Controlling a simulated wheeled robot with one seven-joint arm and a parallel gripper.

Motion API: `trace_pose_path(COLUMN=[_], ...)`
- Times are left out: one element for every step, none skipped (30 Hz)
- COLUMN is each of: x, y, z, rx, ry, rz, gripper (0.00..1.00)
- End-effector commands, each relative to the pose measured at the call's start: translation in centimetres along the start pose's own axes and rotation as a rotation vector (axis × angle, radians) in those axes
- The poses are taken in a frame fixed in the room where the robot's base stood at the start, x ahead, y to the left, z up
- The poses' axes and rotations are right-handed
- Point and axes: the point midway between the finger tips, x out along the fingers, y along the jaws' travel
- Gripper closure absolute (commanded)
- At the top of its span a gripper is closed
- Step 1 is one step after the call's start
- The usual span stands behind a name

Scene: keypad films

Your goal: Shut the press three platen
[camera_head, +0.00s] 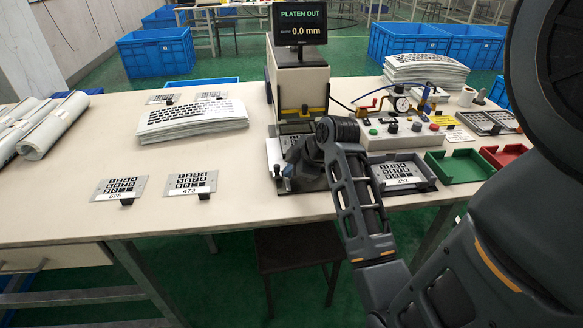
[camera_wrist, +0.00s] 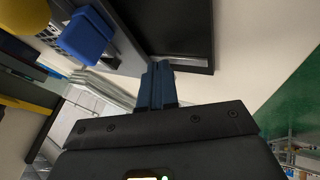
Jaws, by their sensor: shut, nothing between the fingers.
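The press (camera_head: 301,85) stands at the middle of the bench, with a screen (camera_head: 300,23) on top reading "PLATEN OUT" and 0.0 mm. Its platen (camera_head: 273,152) sticks out at the front, low on the bench, and is largely hidden behind my wrist. A small dark knob (camera_head: 277,171) shows at its left front edge. My gripper (camera_head: 291,172) is down at the platen, its fingers mostly hidden in the head view. In the wrist view my gripper (camera_wrist: 157,66) is shut and empty, its blue fingertips close to a dark frame (camera_wrist: 212,35); contact cannot be told.
A grey tray (camera_head: 425,183) with a keypad film labelled 352 lies right of my wrist, then green (camera_head: 456,167) and red (camera_head: 500,158) trays. A gauge and button box (camera_head: 400,132) stands behind. Films lie left (camera_head: 190,182), beside clear bench. A stool (camera_head: 298,245) is below.

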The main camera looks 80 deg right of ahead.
Motion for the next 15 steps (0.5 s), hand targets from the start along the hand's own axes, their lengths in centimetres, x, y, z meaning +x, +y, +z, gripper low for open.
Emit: trace_pose_path(x=[0.07, 0.13, 0.19, 0.22, 0.24, 0.25, 0.26, 0.25, 0.25, 0.25, 0.24, 0.24, 0.25, 0.29, 0.40], y=[0.32, 0.41, 0.47, 0.50, 0.51, 0.51, 0.51, 0.50, 0.49, 0.49, 0.49, 0.49, 0.51, 0.58, 0.78], z=[0.00, 0.01, 0.02, 0.02, 0.03, 0.03, 0.03, 0.03, 0.02, 0.02, 0.02, 0.01, 0.01, 0.01, 0.01], rx=[0.001, 0.001, 0.001, 0.001, 0.001, 0.000, 0.000, 0.000, 0.000, 0.000, 0.000, 0.000, 0.000, 0.000, 0.000], ry=[0.000, 0.000, 0.000, 0.000, 0.000, 0.000, 0.000, 0.000, 0.000, 0.000, 0.000, 0.000, 0.000, 0.000, 0.000], rz=[0.001, 0.001, 0.001, 0.000, 0.000, 0.000, 0.000, 0.000, 0.000, 0.000, 0.000, 0.000, 0.000, 0.000, 0.000], gripper=[1.00, 1.00, 1.00, 1.00, 1.00, 1.00, 1.00, 1.00, 1.00, 1.00, 1.00, 1.00, 1.00, 1.00, 1.00])
